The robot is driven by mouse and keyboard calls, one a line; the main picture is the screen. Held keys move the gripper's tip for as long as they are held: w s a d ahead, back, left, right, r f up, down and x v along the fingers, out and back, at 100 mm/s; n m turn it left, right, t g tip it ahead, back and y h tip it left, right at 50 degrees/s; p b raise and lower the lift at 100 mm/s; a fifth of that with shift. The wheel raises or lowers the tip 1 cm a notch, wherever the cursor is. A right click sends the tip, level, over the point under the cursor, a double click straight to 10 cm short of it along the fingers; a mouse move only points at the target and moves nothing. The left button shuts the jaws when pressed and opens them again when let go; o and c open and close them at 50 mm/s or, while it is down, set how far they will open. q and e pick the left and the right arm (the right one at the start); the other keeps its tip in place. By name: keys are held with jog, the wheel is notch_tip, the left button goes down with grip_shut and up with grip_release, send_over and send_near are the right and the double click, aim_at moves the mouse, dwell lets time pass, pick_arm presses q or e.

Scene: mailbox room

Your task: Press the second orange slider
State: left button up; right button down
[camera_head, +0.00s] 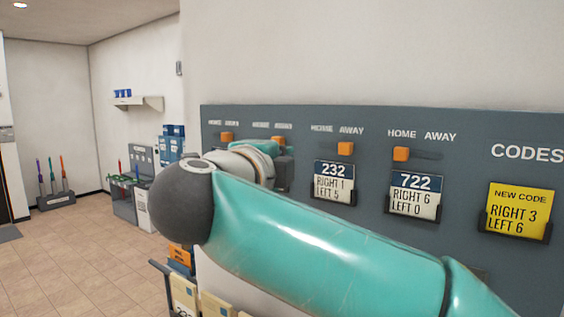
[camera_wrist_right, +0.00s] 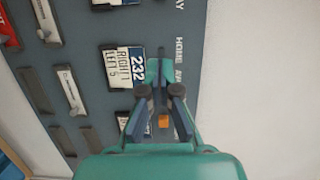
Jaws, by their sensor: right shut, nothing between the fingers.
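A grey panel (camera_head: 465,135) carries a row of orange sliders. The second orange slider (camera_head: 278,140) shows partly just above my right gripper (camera_head: 283,155). The first (camera_head: 227,137), third (camera_head: 345,148) and fourth (camera_head: 400,153) sliders are clear of it. My right gripper is shut and empty, close to the panel; the pictures do not settle whether it touches the second slider. In the right wrist view its fingers (camera_wrist_right: 160,75) reach up over the panel, and one orange slider (camera_wrist_right: 163,121) shows between them. My left gripper is not in view.
Cards reading 232 (camera_head: 334,182) and 722 (camera_head: 416,195) hang below the sliders, with a yellow code card (camera_head: 517,210) further right. A low shelf of boxes (camera_head: 184,292) stands below the panel. The tiled floor (camera_head: 80,250) at left is open.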

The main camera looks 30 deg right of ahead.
aim_at(306, 143)
jog(key=shift+s+a, duration=0.1)
dwell(0.3)
jog(key=p+x, duration=0.3)
jog(key=x, duration=0.7)
jog(key=shift+d, duration=0.25)
jog(key=w+a+p, duration=0.1)
jog(key=w+a, duration=0.1)
jog(key=w, duration=0.1)
jog(key=shift+w+p, duration=0.2)
jog(key=shift+p, duration=0.2)
jog(key=shift+w, duration=0.2)
